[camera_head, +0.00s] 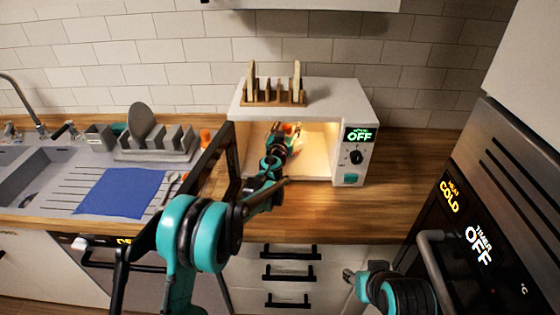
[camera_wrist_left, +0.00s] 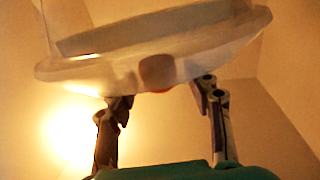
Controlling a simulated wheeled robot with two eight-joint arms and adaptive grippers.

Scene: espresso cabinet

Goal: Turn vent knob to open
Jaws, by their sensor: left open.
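A pale dish or lid (camera_wrist_left: 110,68) with a rounded rim fills the upper part of the left wrist view. A small orange-brown knob-like piece (camera_wrist_left: 157,72) is on its near side; I cannot tell its turn position. My left gripper (camera_wrist_left: 162,93) is open, with one finger on each side below this piece; contact is not clear. In the head view my left gripper (camera_head: 287,135) reaches inside the lit microwave (camera_head: 355,110), mostly hiding the dish; a bit of orange (camera_head: 288,128) shows there. Part of my right arm shows at the lower right, and its gripper's jaws cannot be made out.
The microwave door (camera_head: 212,165) stands open to the left of my left arm. A wooden rack (camera_head: 272,97) sits on top of the microwave. A dish rack (camera_head: 150,150) and blue cloth (camera_head: 112,192) lie left. The wooden counter (camera_head: 410,160) is clear at right.

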